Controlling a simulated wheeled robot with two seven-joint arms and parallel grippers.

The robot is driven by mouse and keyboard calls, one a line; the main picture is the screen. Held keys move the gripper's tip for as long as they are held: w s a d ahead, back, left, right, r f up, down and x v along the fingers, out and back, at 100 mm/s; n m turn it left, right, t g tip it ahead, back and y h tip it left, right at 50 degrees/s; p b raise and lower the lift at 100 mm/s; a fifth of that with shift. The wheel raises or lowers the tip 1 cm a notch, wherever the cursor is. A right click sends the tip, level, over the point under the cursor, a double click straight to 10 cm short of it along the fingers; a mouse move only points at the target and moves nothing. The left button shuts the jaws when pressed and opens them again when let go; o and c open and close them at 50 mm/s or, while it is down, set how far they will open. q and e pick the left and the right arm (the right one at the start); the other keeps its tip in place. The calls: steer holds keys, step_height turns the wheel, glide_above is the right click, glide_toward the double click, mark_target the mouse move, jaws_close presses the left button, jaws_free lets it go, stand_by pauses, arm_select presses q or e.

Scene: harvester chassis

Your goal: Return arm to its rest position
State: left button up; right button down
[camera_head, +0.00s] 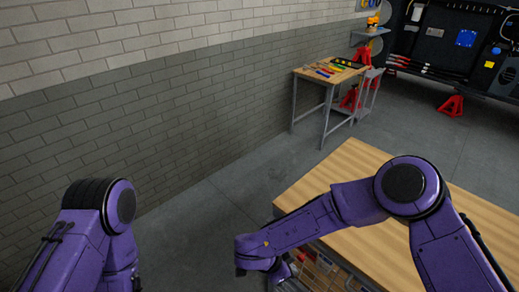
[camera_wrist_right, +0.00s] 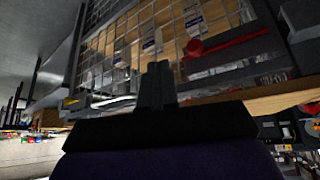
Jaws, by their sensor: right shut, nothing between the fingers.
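My right arm (camera_head: 300,222) is purple and reaches in from the right over the wooden-topped bench (camera_head: 365,165), bent at a dark-capped elbow. Its wrist hangs past the bench's left edge, and the right gripper (camera_head: 287,269) is small and partly hidden there. In the right wrist view the dark fingers of the right gripper (camera_wrist_right: 157,85) are together with nothing between them. They show in front of a wire mesh (camera_wrist_right: 115,55). My left arm (camera_head: 100,215) is bent at the lower left, and its gripper is out of view.
Packages and a red-handled item (camera_wrist_right: 225,43) show by the mesh. A small tool table (camera_head: 330,72) stands by the brick wall (camera_head: 150,100). A red jack stand (camera_head: 451,106) stands on the floor at the back right. The floor (camera_head: 205,225) between wall and bench is clear.

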steer(key=s+d+f+n+t+y+b, duration=0.1)
steer(key=s+d+f+n+t+b, duration=0.1)
steer(key=d+f, duration=0.35)
steer(key=s+d+f+n+t+y+b, duration=0.1)
steer(key=s+d+f+t+b, duration=0.2)
steer(key=f, duration=0.4)
steer(key=s+d+f+n+g+y+b, duration=0.1)
steer(key=s+d+f+n+g+b, duration=0.2)
steer(key=s+d+f+b, duration=0.4)
steer(key=s+d+f+n, duration=0.1)
steer(key=s+d+f, duration=0.1)
steer(key=s+d, duration=0.4)
steer(key=shift+s+d+f+g, duration=0.2)
steer(key=shift+s+f+g, duration=0.1)
steer(key=shift+s, duration=0.75)
